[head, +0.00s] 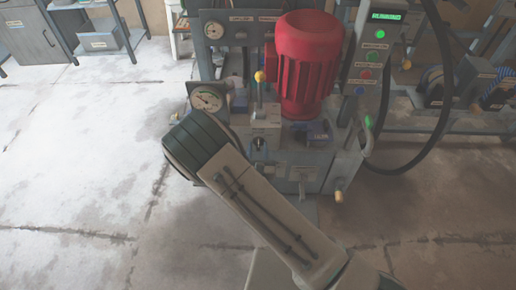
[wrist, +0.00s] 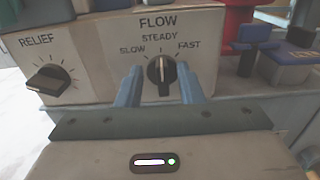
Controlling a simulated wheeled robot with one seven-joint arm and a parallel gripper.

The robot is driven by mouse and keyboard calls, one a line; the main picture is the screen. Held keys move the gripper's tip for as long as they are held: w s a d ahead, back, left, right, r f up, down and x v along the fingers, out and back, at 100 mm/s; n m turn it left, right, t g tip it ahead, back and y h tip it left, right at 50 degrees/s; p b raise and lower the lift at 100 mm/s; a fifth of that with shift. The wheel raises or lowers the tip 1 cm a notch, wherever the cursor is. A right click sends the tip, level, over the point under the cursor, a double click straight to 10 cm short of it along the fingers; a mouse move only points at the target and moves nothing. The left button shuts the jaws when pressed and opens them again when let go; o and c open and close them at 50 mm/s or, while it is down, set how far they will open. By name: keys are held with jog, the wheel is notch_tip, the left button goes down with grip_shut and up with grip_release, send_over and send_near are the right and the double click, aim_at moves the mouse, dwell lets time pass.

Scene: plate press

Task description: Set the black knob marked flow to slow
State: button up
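The black flow knob (wrist: 161,77) is on a light panel under the word FLOW in the wrist view. Its white mark points up, at STEADY. SLOW is printed to the upper left of it and FAST to the upper right. My gripper (wrist: 160,84) is open, with one blue-grey finger on each side of the knob and a gap showing on both sides. I cannot tell how far the fingertips reach along the knob's depth. In the head view my fingers are hidden behind my arm.
A second black knob, marked relief (wrist: 48,80), sits on the panel to the left. Blue parts (wrist: 255,42) stand to the right. In the head view a red motor (head: 305,62) rises above the press, with a gauge (head: 207,99) at its left.

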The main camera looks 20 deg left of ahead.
jog(key=shift+d, duration=0.15)
grip_shut()
jog(key=shift+n+p, duration=0.3)
jog(key=shift+p, duration=0.1)
jog(key=shift+a+f+n+p, duration=0.1)
jog(key=shift+a+n+p, duration=0.1)
jog(key=shift+n+p, duration=1.8)
jog(key=shift+a+f+n+p, duration=0.1)
jog(key=shift+a+n+p, duration=0.05)
jog(key=shift+n+p, duration=1.85)
jog(key=shift+n, duration=0.3)
jog(key=shift+s, duration=0.1)
grip_release()
jog(key=shift+a, duration=0.1)
